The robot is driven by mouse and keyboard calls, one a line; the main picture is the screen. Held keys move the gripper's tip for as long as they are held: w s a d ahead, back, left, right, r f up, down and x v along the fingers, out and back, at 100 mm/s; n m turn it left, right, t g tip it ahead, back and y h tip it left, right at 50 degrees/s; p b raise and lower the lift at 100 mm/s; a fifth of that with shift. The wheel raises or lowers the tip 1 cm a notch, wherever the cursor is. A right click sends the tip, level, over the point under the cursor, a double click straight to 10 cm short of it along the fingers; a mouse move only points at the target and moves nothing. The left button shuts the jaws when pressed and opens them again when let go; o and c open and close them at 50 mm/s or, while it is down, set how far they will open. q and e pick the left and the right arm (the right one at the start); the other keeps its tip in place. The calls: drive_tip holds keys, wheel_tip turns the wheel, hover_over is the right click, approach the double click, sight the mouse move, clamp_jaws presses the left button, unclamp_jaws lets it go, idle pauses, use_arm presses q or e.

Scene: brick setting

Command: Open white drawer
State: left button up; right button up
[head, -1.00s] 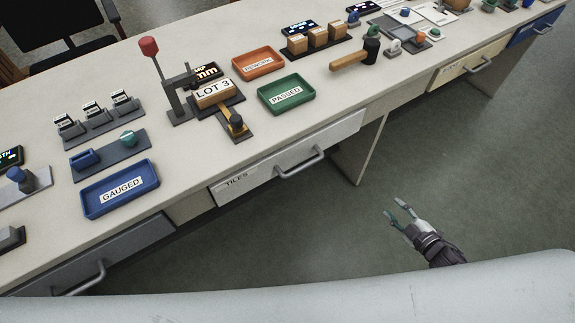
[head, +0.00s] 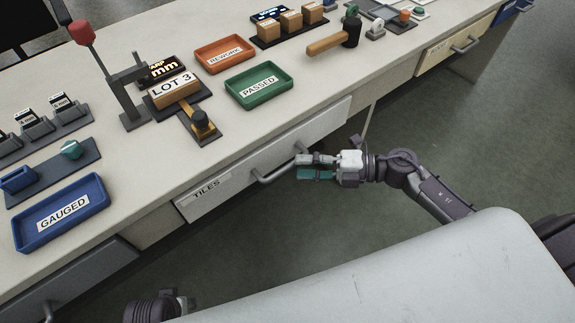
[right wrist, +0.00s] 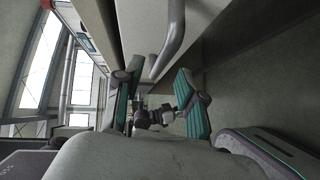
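The white drawer (head: 225,180), labelled TILES, sits under the bench top with its front looking flush. Its grey bar handle (head: 275,171) also shows in the right wrist view (right wrist: 172,42). My right gripper (head: 302,167) is at the right end of the handle, fingers pointing left toward it. In the right wrist view its two teal-padded fingers (right wrist: 157,72) are apart, with the handle running toward the gap between them. Whether they touch it I cannot tell. Part of my left arm's end (head: 160,305) shows at the bottom left; its fingers are not clear.
The bench top holds a blue GAUGED tray (head: 20,232), a green PASSED tray (head: 232,93), an orange REWORK tray (head: 203,64) and a mallet (head: 335,40). A grey drawer (head: 85,280) is left, a cream drawer (head: 440,55) right. Floor in front is clear.

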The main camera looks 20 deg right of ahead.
sight(291, 167)
drive_tip(key=shift+x, duration=2.25)
clamp_jaws()
